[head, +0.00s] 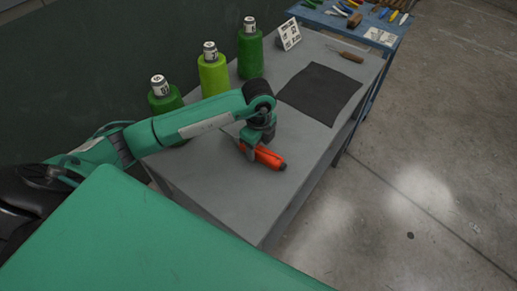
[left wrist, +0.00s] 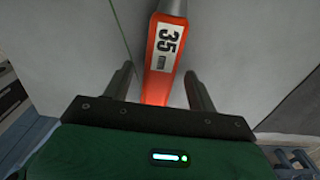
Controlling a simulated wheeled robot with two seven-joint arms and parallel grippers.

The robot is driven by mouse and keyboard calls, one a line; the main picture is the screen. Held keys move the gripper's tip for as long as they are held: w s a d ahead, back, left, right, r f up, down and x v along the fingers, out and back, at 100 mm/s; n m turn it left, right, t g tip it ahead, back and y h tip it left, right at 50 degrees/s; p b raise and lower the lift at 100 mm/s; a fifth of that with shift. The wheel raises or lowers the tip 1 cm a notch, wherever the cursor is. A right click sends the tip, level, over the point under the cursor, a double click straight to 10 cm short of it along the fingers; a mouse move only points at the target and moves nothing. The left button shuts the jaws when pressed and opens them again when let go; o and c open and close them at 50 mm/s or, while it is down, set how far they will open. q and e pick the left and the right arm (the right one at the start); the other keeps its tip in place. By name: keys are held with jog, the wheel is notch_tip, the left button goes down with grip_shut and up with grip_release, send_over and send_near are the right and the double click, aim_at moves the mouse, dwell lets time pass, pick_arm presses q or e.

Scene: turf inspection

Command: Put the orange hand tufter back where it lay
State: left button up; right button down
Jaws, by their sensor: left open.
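The orange hand tufter (head: 267,157) lies on the grey table, with its dark end pointing right. In the left wrist view the tufter (left wrist: 158,75) shows a white label reading 35 and lies between the two fingers. My left gripper (head: 256,150) is over the tufter, with a finger on each side. In the left wrist view the left gripper (left wrist: 160,85) is open, with a gap between each finger and the tufter. The tufter's far end is cut off there. My right gripper is not in view.
The grey table (head: 225,185) also holds a dark mat (head: 320,93), green spools (head: 250,55), a lime spool (head: 213,75), a small white sign (head: 288,35) and a brown-handled tool (head: 350,57). A blue table (head: 335,22) with several tools stands beyond. Bare tabletop lies right of the tufter.

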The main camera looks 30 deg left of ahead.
aim_at(258, 149)
pick_arm(q)
notch_tip(258, 149, up, 10)
jog(key=b, duration=0.2)
jog(key=shift+r, duration=0.2)
jog(key=shift+s, duration=0.1)
